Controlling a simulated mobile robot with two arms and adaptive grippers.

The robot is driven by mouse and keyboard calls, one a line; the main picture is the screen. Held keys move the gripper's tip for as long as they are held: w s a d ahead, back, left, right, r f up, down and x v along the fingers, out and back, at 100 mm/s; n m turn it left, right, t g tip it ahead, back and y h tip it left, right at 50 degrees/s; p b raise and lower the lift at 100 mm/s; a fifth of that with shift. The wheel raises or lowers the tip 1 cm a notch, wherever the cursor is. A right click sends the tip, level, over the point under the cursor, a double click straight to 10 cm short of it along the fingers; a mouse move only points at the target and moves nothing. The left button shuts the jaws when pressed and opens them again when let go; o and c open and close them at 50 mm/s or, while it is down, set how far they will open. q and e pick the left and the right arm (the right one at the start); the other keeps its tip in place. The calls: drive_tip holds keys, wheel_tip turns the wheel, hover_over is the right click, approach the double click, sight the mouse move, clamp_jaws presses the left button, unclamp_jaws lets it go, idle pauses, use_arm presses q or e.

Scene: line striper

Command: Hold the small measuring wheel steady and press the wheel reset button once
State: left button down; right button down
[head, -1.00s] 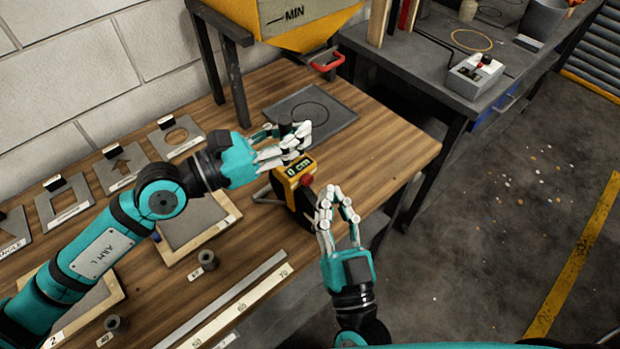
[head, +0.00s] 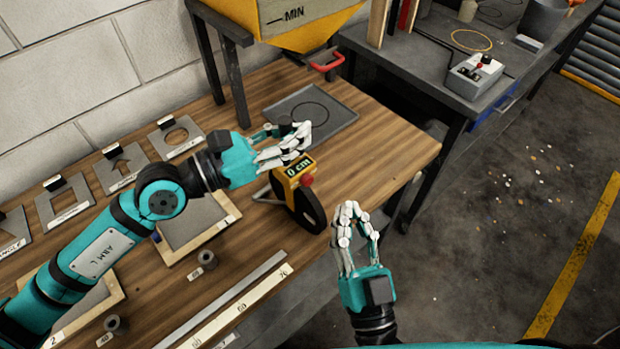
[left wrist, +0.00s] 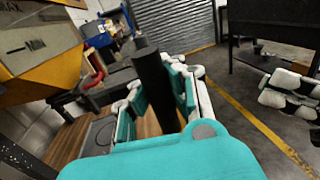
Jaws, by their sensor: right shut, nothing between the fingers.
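The small measuring wheel stands on the wooden bench near its front edge, with a yellow body (head: 289,182), a black wheel (head: 309,212) and a display (head: 298,168) reading 0 cm. The red reset button (head: 307,180) is on the body's right side, uncovered. My left gripper (head: 293,143) is shut on the black handle, which shows upright between the fingers in the left wrist view (left wrist: 153,85). My right gripper (head: 350,218) is shut and empty, to the right of and below the wheel in the head view, apart from it.
A grey tray (head: 345,123) with a circle lies behind the wheel under a yellow hopper (head: 290,30). Rulers (head: 235,310) lie at the front. A second bench (head: 400,50) stands at the back right.

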use_arm(q)
drive_tip(key=c, duration=1.4)
unclamp_jaws()
drive_tip(key=shift+a, duration=0.15)
